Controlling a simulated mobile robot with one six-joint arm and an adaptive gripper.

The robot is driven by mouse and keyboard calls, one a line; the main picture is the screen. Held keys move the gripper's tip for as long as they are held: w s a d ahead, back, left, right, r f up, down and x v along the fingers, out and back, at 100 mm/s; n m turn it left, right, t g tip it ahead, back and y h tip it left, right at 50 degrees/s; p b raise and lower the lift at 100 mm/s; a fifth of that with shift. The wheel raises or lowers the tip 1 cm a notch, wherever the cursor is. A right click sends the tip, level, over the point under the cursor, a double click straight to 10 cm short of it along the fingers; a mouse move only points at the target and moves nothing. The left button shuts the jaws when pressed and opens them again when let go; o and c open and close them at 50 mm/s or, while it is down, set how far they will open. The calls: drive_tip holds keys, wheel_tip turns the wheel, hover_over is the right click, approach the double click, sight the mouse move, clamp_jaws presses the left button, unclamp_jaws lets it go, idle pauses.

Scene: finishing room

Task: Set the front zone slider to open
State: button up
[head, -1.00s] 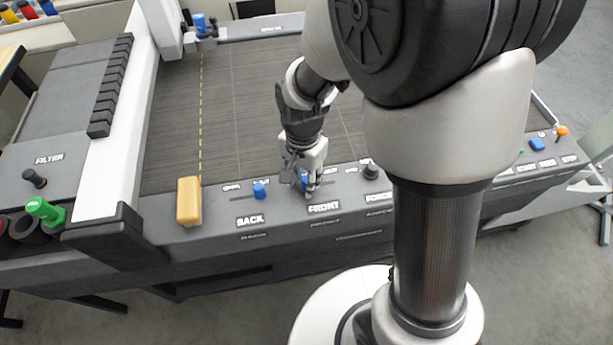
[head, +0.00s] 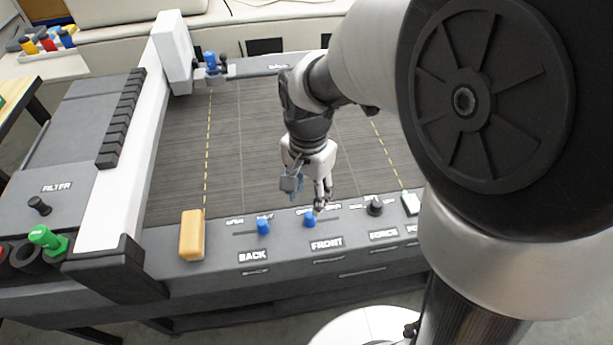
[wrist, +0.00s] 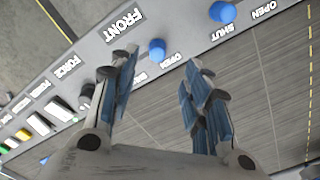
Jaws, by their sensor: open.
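The front zone slider's blue knob (head: 310,221) stands above the FRONT label on the bed's front panel. It is at the left end of its slot, by the OPEN marking; the wrist view shows the same knob (wrist: 157,47) next to OPEN. My gripper (head: 306,195) is open and empty, above and just behind the knob, apart from it. Its blue-padded fingers (wrist: 160,72) are spread in the wrist view, with the knob beyond their tips.
The BACK slider's blue knob (head: 263,227) is left of the front one, by SHUT. A black FORCE knob (head: 375,208) is to the right. A yellow block (head: 192,235) sits on the panel at left.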

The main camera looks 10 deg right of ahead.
drive_tip(key=shift+r, duration=1.6)
